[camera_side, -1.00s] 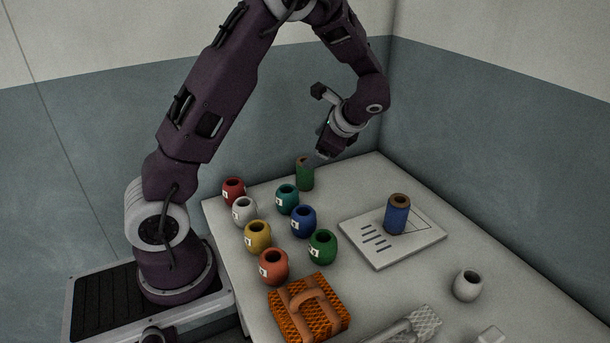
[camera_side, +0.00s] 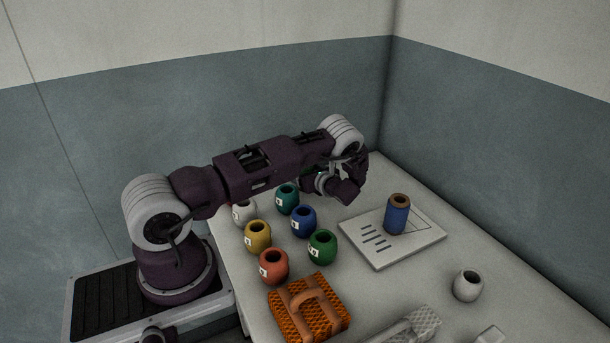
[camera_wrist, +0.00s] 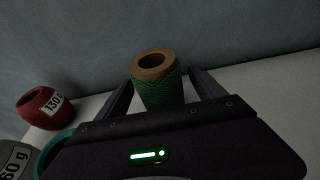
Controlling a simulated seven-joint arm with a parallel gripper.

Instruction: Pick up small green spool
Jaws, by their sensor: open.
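The small green spool (camera_wrist: 159,90) stands upright in the wrist view, with green thread and a brown top with a dark hole. My gripper (camera_wrist: 162,92) is open, with one finger on each side of the spool. I cannot tell whether either finger touches it.
Several labelled pots stand left of centre, including a teal pot (camera_side: 287,198), a blue pot (camera_side: 303,222) and a green pot (camera_side: 322,247). A red pot (camera_wrist: 43,106) is left of the spool. A blue spool (camera_side: 397,217) stands on a white board (camera_side: 372,251). An orange woven block (camera_side: 310,318) lies in front.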

